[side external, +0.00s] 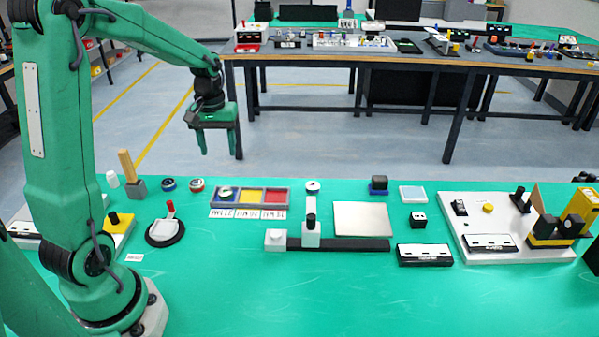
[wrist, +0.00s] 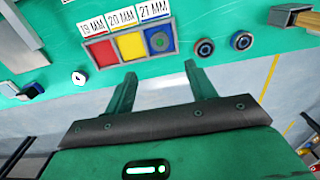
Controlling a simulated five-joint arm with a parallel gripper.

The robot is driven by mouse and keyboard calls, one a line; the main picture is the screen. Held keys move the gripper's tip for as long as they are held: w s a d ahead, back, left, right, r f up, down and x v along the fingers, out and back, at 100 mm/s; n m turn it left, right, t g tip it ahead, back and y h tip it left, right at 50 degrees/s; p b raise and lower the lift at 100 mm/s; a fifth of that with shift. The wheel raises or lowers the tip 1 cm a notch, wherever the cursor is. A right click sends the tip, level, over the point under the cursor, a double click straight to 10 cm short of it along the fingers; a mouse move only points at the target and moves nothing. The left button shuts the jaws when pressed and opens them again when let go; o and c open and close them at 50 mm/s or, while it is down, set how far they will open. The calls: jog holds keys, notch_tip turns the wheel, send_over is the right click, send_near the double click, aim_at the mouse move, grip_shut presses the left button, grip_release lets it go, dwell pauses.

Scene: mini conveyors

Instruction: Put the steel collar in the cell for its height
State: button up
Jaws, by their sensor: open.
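A tray (side external: 250,205) holds a blue, a yellow and a red cell. In the wrist view (wrist: 130,64) its labels read 21 MM at blue, 20 MM at yellow and 19 MM at red. The yellow and red cells are empty. A pale ring-shaped piece (side external: 312,187) stands apart, right of the tray; it also shows in the wrist view (wrist: 78,78). I cannot tell for certain which ring is the steel collar. My gripper (side external: 217,147) is open and empty, raised above and behind the tray (wrist: 160,74).
Two dark rings, one blue-centred (side external: 168,184) and one reddish (side external: 197,185), lie left of the tray. A gauge with a black bar (side external: 350,244) and a grey plate (side external: 362,218) stand to the right. The front of the green table is clear.

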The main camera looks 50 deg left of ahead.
jog(key=s+d+r+m+t, duration=0.2)
jog(key=s+d+r+m, duration=0.2)
jog(key=d, duration=0.5)
jog(key=s+d+r+m+t, duration=0.3)
jog(key=s+d+r+m, duration=0.2)
jog(key=s+d, duration=0.3)
jog(key=shift+s+d+r+t, duration=0.35)
jog(key=shift+s+r, duration=0.25)
jog(key=shift+s, duration=0.2)
